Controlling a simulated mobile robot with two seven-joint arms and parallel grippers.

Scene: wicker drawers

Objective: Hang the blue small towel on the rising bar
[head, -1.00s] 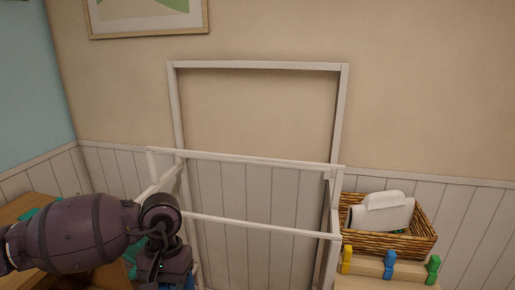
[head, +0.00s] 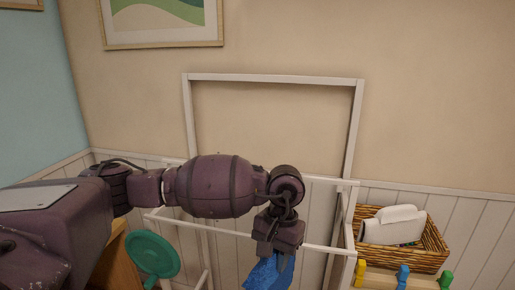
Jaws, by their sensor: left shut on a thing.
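My left gripper (head: 274,250) points down in front of the white rack and is shut on the blue small towel (head: 268,273). The towel hangs below the fingers and runs out of the picture at the bottom edge. The white rack has a tall back frame (head: 270,78) against the wall and lower bars in front, one of them a front bar (head: 228,233) partly hidden behind my left arm and gripper. I cannot tell whether the towel touches a bar. My right gripper is not in view.
A wicker basket (head: 437,240) with a white folded thing (head: 392,222) stands right of the rack. Yellow, blue and green pegs (head: 403,277) stand before it. A round teal thing (head: 152,254) is at lower left. A framed picture (head: 160,22) hangs above.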

